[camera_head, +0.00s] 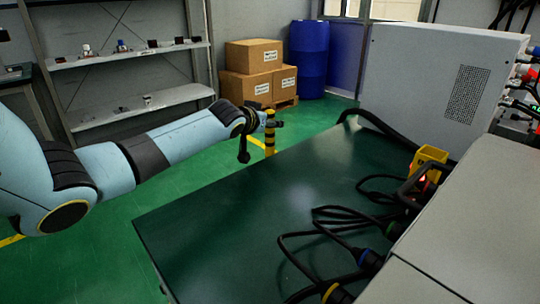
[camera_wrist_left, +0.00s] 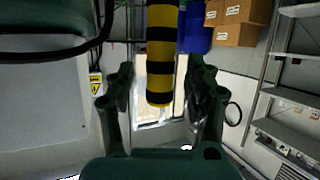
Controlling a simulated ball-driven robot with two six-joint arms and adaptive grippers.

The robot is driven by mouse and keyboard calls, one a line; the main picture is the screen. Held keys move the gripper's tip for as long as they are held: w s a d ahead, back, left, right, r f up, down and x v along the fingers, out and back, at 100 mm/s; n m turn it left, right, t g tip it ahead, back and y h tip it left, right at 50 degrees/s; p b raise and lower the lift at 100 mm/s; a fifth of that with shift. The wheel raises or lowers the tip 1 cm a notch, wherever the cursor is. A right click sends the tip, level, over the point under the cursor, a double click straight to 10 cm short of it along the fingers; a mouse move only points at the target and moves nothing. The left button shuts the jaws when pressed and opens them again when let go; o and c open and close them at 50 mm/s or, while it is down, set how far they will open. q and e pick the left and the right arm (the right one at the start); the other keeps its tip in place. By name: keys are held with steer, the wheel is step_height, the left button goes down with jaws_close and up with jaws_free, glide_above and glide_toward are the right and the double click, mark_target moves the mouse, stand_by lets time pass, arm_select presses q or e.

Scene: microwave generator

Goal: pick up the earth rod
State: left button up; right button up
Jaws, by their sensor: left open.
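The earth rod, striped yellow and black, stands upright by the left side of the green table; its striped part (camera_head: 269,141) shows at and below my left gripper (camera_head: 274,124) in the head view. In the left wrist view the striped rod (camera_wrist_left: 160,58) comes down from the top edge and its end lies between the two fingers of my left gripper (camera_wrist_left: 160,92). The fingers are spread, with gaps visible on both sides of the rod. The rest of the rod is out of frame or hidden. My right gripper is not in view.
The green table (camera_head: 225,215) has black cables (camera_head: 335,222) and a yellow item (camera_head: 430,156) on its right side. A grey cabinet (camera_head: 420,85) stands at the back. Cardboard boxes (camera_head: 254,57), a blue barrel (camera_head: 308,58) and a shelf (camera_head: 130,57) stand behind.

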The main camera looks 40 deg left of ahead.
arm_select(q)
steer(key=shift+w+a+f, duration=0.25)
steer(key=shift+w+f, duration=0.15)
steer(key=shift+w, duration=0.2)
jaws_close()
